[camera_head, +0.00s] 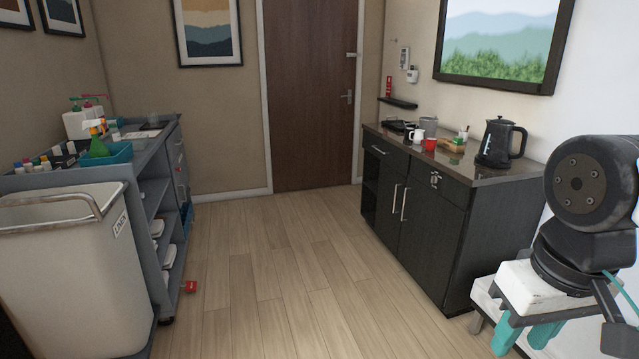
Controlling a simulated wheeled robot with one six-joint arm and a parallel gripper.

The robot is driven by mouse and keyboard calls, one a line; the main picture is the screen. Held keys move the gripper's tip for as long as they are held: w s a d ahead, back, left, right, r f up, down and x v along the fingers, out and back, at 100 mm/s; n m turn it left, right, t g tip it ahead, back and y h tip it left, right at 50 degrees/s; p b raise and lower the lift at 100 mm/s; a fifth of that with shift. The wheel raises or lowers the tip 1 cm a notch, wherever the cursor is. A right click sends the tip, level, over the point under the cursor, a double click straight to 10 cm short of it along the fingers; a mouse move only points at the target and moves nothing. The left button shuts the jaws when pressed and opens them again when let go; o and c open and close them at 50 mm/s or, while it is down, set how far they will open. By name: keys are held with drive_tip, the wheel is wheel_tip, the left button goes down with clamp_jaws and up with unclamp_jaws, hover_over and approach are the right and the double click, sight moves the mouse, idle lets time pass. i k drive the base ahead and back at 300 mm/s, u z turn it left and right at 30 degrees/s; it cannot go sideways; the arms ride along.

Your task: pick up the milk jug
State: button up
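A small white jug-like vessel (416,135), which looks like the milk jug, stands upright on the dark counter (476,178) at the right; it is small in the picture, so its details are unclear. A red cup (429,145) stands close beside it, to the right. My gripper (521,343) is at the bottom right, with teal fingers pointing down. The fingers are apart, with nothing seen between them. It is nearer to me than the counter and well away from the white vessel.
A black kettle (496,143) stands on the counter's near part. At left are a grey housekeeping cart (152,200) and a cream linen bin (70,260).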

sight(418, 133)
drive_tip(key=u, duration=0.05)
drive_tip(key=i, duration=1.95)
drive_tip(key=z, duration=0.2)
drive_tip(key=i, duration=2.8)
drive_tip(key=z, duration=0.2)
